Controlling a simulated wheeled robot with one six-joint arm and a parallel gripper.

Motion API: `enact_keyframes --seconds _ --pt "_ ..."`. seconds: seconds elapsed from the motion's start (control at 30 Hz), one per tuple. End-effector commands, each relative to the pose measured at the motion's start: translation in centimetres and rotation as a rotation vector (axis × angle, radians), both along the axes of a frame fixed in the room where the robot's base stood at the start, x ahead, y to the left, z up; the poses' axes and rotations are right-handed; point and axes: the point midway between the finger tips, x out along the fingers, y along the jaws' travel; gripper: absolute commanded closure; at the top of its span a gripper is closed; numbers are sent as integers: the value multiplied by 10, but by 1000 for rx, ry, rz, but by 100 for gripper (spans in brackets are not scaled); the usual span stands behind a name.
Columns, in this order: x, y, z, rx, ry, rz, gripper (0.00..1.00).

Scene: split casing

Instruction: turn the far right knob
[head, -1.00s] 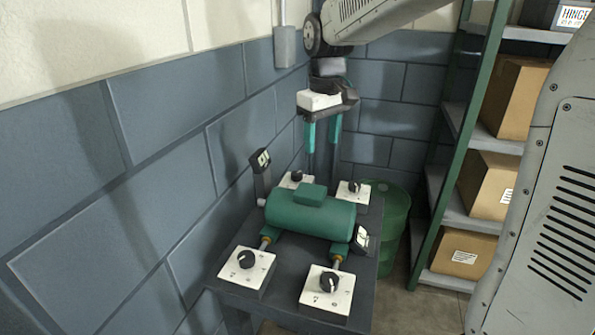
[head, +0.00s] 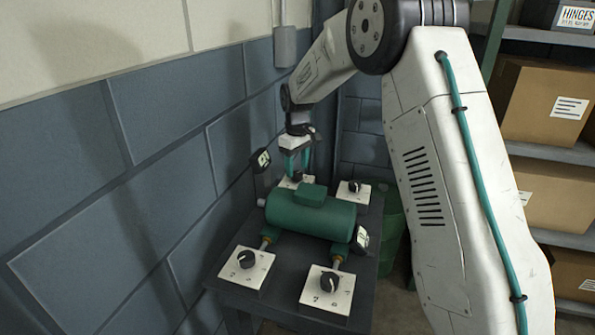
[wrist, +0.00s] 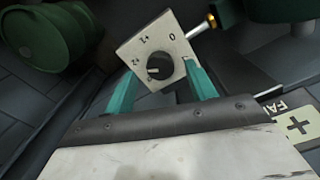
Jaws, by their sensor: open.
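The far right knob (head: 353,186) is dark on a white plate behind the green tank, with nothing touching it. My gripper (head: 293,175) points down at the far left knob (head: 297,178), left of the far right one. Its teal fingers are open and empty, and partly cover that plate in the head view. In the wrist view, a black knob (wrist: 159,67) on a white marked plate (wrist: 140,48) shows between the fingertips (wrist: 160,72). A small pale mark on it faces left. Whether the fingers surround it or stay above it, I cannot tell.
The green tank (head: 290,212) lies across the dark table. Two more knobs, near left (head: 246,259) and near right (head: 329,281), are in front. Small placards stand at the tank's left (head: 261,160) and right (head: 361,239). A green barrel (wrist: 45,30) stands beyond the table edge.

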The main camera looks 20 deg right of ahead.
Motion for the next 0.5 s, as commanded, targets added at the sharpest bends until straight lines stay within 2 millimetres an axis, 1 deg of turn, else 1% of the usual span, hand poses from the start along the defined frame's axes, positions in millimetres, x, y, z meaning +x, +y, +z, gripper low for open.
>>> enact_keyframes --seconds 0.03,0.1,0.2,0.5 --pt "0 0 -7 0 0 0 44" --pt "0 0 -14 0 0 0 44" --pt "0 0 -21 0 -1 0 44" --pt "0 0 -24 0 -1 0 44"
